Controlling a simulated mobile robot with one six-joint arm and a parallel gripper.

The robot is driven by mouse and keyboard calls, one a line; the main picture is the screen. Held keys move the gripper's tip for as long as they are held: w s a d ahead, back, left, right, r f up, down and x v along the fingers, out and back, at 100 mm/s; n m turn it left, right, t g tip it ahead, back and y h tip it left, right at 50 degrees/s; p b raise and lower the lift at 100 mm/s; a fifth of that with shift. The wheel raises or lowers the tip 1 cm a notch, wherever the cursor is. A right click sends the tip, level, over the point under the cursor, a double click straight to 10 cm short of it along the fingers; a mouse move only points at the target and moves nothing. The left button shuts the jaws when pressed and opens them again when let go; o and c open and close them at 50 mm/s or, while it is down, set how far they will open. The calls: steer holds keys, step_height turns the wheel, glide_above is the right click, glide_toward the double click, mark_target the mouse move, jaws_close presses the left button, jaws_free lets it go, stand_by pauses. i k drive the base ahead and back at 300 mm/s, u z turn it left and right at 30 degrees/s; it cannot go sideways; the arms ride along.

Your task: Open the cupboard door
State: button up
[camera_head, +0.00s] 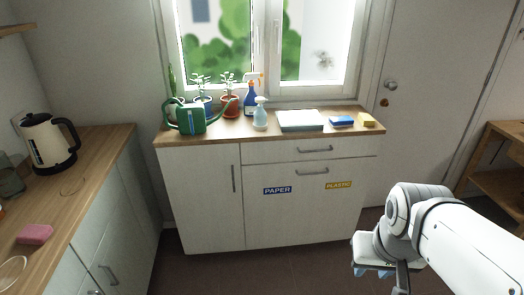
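A pale cupboard (195,215) with a wooden top stands under the window. Its left door (199,190) is shut and has a vertical metal handle (233,178) near its right edge. To the right is a drawer with a horizontal handle (315,150), and below it a wide front with a handle (310,171) and PAPER and PLASTIC labels; both are shut. My gripper (371,271) is at the lower right, in front of the cupboard and apart from it. It points downward, its blue fingertips look spread apart, and nothing shows between them.
A green watering can (191,118), potted plants, spray bottles (250,98), a white box (300,120) and sponges (342,121) stand on the cupboard top. A counter (95,160) with a kettle (47,142) runs along the left. A wooden shelf (506,130) stands right. The floor (240,270) before the cupboard is clear.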

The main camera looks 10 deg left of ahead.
mark_target(202, 182)
steer(key=i, duration=0.85)
steer(key=u, duration=0.05)
